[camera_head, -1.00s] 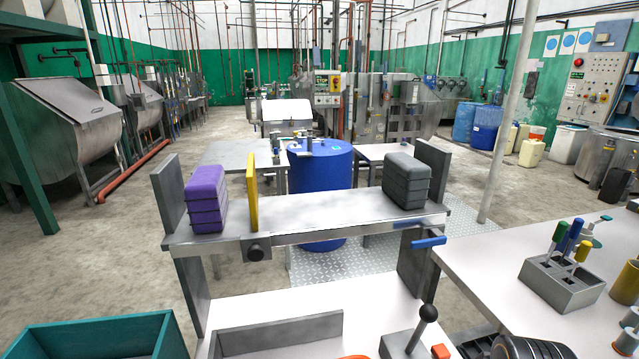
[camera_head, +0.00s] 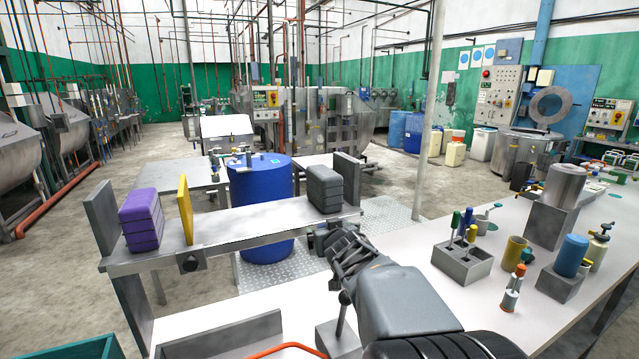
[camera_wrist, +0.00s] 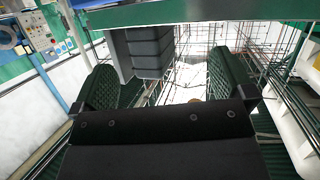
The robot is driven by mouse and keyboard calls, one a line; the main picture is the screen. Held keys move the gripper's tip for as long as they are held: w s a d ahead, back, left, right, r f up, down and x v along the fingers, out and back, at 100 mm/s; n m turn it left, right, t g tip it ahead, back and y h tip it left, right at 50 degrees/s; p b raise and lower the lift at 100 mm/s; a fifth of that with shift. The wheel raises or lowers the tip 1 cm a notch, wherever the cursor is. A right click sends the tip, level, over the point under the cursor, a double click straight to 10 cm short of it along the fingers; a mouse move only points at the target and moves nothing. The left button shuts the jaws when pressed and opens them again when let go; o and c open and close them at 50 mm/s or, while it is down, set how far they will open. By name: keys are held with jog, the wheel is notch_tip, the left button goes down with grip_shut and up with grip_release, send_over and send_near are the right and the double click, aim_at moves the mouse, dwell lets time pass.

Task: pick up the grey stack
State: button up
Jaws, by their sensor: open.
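The grey stack (camera_head: 325,189) stands upright at the right end of the raised metal shelf (camera_head: 240,223), against the upright grey end plate (camera_head: 347,180). My gripper (camera_head: 336,243) is in front of and below that end of the shelf, apart from the stack. In the wrist view the stack (camera_wrist: 149,52) appears at the top centre, beyond the fingertips and between their lines. My gripper's two green-padded fingers (camera_wrist: 163,85) are spread wide with nothing between them. My arm covers part of the bench below the shelf.
A purple stack (camera_head: 141,219) and a yellow divider plate (camera_head: 185,210) stand at the shelf's left. On the right bench are a grey block with screwdrivers (camera_head: 463,262), a yellow cup (camera_head: 513,256) and a blue cylinder (camera_head: 571,255). A blue drum (camera_head: 262,185) stands behind the shelf.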

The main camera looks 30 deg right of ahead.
aim_at(334, 189)
jog(key=w+d+r+n+t+y+p, duration=0.25)
jog(key=d+r+t, duration=0.2)
jog(key=d, duration=0.35)
jog(key=shift+y, duration=0.25)
jog(key=w, duration=0.2)
jog(key=w+d, duration=0.1)
jog(key=w, duration=0.2)
jog(key=w+r+p, duration=0.1)
jog(key=w, duration=0.2)
jog(key=shift+w+d, duration=0.2)
jog(key=shift+d, duration=0.05)
jog(key=shift+w+d+p, duration=0.2)
jog(key=shift+w+p, duration=0.25)
jog(key=shift+w, duration=0.75)
jog(key=shift+w+d+p, duration=0.2)
jog(key=shift+w+p, duration=0.25)
jog(key=shift+w, duration=0.75)
jog(key=c, duration=1)
jog(key=shift+c, duration=0.5)
jog(key=shift+r, duration=0.1)
